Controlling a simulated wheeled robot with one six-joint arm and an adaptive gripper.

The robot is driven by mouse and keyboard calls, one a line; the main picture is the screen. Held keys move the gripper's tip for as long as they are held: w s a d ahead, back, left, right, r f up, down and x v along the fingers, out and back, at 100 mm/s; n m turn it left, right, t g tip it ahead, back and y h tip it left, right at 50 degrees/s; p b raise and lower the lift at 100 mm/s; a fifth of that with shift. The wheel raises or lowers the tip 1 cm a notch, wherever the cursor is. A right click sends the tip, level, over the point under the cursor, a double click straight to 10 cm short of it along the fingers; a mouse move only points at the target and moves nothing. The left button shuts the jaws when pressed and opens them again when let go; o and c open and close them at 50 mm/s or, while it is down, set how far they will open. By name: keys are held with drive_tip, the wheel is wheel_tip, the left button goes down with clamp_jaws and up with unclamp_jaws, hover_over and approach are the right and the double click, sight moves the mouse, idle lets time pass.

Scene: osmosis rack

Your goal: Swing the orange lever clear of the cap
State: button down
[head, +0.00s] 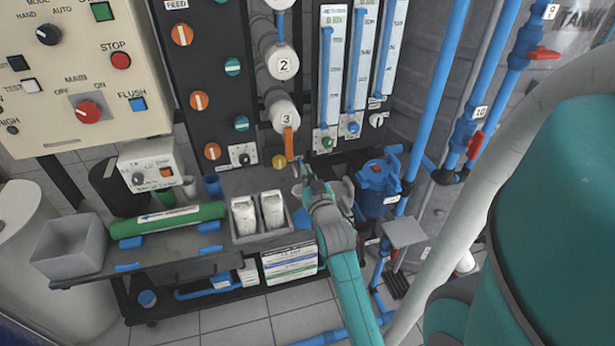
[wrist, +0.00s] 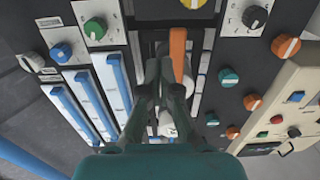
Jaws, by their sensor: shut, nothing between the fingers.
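The orange lever (head: 289,143) hangs about upright at the lower front of the white cap marked 3 (head: 285,117) in the head view. In the wrist view the lever (wrist: 178,50) stands just right of my fingertips, and part of a pale cap (wrist: 188,85) shows behind my fingers. My gripper (head: 301,170) is low and slightly right of the lever's lower end in the head view. In the wrist view my gripper (wrist: 159,64) is shut and empty. I cannot tell whether a finger touches the lever.
A yellow knob (head: 279,161) sits just below left of the lever. Flow meters (head: 330,80) stand to the right and a black panel with orange and teal knobs (head: 199,101) to the left. A bench below holds a green cylinder (head: 167,219) and a grey bin (head: 70,247).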

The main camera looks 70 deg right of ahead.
sight(287, 159)
drive_tip(key=shift+w+d+f, duration=0.15)
drive_tip(key=shift+w+d, duration=0.55)
drive_tip(key=shift+w, duration=0.35)
drive_tip(key=shift+w+d+f, duration=0.1)
drive_tip(key=shift+w+d, duration=0.55)
drive_tip(key=shift+w, duration=0.4)
drive_tip(key=shift+w+d+f, duration=0.15)
drive_tip(key=shift+w+d, duration=0.55)
drive_tip(key=shift+w, duration=0.35)
drive_tip(key=shift+w+a, duration=0.45)
drive_tip(key=shift+w+a+r, duration=0.9)
drive_tip(key=shift+w+r, duration=0.05)
drive_tip(key=shift+w, duration=0.15)
drive_tip(key=v, duration=0.8)
drive_tip(key=shift+a, duration=0.1)
